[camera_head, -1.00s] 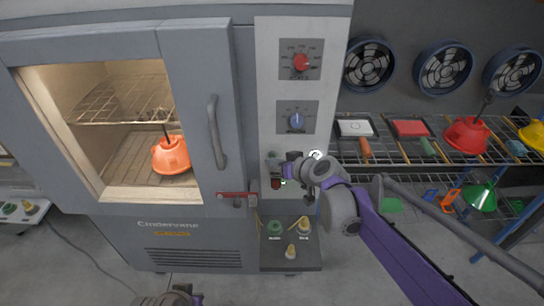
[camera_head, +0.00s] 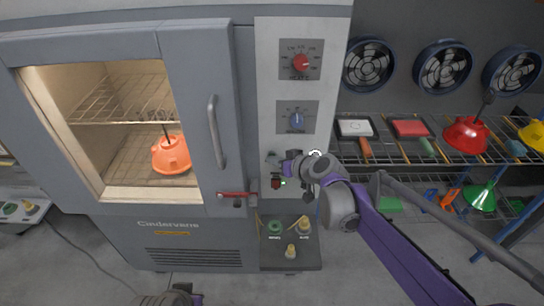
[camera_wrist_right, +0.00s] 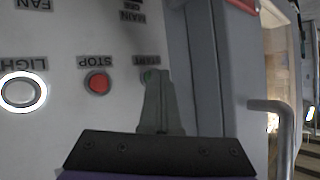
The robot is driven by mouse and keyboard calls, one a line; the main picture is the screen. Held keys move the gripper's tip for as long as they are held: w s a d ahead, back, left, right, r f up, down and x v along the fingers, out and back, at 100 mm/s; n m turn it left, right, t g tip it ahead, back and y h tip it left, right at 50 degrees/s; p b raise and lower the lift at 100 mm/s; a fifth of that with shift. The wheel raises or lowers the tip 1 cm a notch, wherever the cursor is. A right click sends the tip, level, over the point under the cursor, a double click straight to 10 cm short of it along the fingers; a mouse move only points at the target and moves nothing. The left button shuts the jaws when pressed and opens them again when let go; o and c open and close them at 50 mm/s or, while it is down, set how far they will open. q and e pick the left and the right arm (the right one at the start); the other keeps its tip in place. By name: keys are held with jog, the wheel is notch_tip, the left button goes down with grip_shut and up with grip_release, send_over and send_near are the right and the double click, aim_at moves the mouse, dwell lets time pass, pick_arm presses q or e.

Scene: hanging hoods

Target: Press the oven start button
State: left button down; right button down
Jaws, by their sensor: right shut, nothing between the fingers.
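The oven (camera_head: 190,235) stands at the left with its control panel (camera_head: 323,45) on the right side. In the right wrist view, where labels appear upside down, the green start button (camera_wrist_right: 147,76) is mostly hidden behind the fingertips of my right gripper (camera_wrist_right: 157,75). The red stop button (camera_wrist_right: 98,83) is beside it. My right gripper (camera_head: 273,160) is shut and empty, its tips right at the panel below the blue knob; I cannot tell whether they touch the button. My left gripper (camera_head: 182,294) shows only partly at the bottom edge.
The oven door handle (camera_head: 216,133) and a red latch (camera_head: 236,195) are left of my right gripper. A lit round light button (camera_wrist_right: 22,92) is on the panel. An orange hood (camera_head: 171,155) is inside the oven. A shelf with hoods (camera_head: 465,135) stands at the right.

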jog(key=shift+s, duration=0.8)
jog(key=s, duration=0.5)
jog(key=shift+p, duration=0.3)
dwell(0.5)
jog(key=s+d+f+m+g+h, duration=0.1)
jog(key=s+d+f+h, duration=0.1)
jog(key=s+d, duration=0.3)
jog(key=s+d+f+m+g+h, duration=0.2)
jog(key=s+d, duration=0.4)
jog(key=s, duration=0.7)
jog(key=s+d+f+m+g+h, duration=0.1)
jog(key=s+d+f+h, duration=0.2)
jog(key=s, duration=0.6)
jog(key=d+f, duration=0.2)
jog(key=d, duration=0.1)
jog(key=shift+f+m+h+p, duration=0.2)
jog(key=shift+m+h+p, duration=0.1)
jog(key=shift+m, duration=0.1)
